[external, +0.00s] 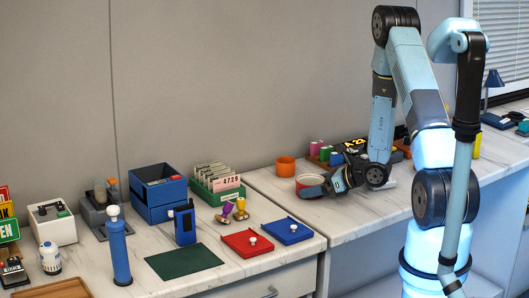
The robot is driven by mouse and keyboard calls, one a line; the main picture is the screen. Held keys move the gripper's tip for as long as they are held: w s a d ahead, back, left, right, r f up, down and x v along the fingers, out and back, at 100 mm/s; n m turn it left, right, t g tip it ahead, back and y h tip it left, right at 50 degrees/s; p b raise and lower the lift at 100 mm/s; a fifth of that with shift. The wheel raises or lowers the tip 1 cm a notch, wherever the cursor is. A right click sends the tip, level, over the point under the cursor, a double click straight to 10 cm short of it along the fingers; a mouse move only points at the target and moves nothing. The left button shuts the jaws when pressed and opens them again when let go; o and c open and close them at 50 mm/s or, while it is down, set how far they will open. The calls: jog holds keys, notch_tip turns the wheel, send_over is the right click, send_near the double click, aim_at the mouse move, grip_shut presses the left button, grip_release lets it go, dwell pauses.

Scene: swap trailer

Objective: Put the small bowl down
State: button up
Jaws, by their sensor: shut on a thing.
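The small bowl (306,181) is red with a pale inside, near the left end of the right-hand counter. My gripper (318,190) reaches in from the right, low over the counter, and is shut on the bowl's near right side. The bowl looks about upright. It is close to the counter top, but I cannot tell whether its base touches. The fingertips are small and partly hidden by the gripper's dark body.
An orange cup (285,166) stands just behind and left of the bowl. Small coloured items (336,157) stand behind it. The right counter (283,192) is bare in front.

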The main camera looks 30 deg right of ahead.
jog(key=o, duration=0.8)
jog(key=shift+c, duration=0.2)
